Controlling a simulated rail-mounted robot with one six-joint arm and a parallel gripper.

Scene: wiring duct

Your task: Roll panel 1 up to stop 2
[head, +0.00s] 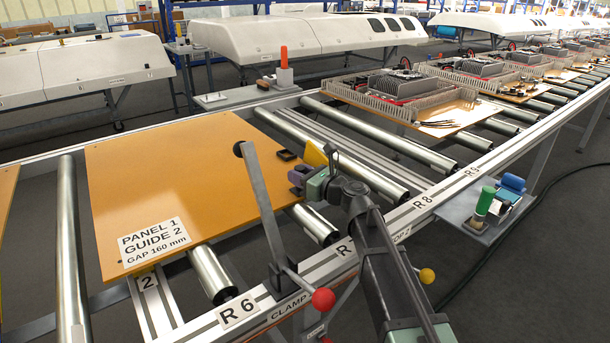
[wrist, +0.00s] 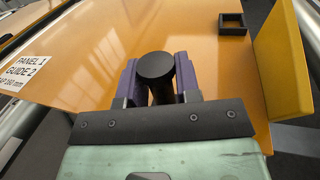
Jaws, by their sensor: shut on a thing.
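Panel 1 (head: 180,180) is a flat orange board lying on the rollers, with a white label reading "PANEL 1 GUIDE 2 GAP 160 mm". My gripper (head: 298,176) is at the panel's right side, its purple fingers shut on a black round knob (wrist: 156,68) that stands on the panel. A yellow upright plate (head: 315,153), probably stop 2, stands at the panel's right edge; it also shows in the wrist view (wrist: 284,62). I cannot tell whether panel and plate touch. The rail label for stop 2 (head: 401,235) is partly hidden by my arm.
A small black square frame (head: 286,155) sits on the panel near the yellow plate. Another board (head: 440,112) with parts lies further right, past several bare rollers.

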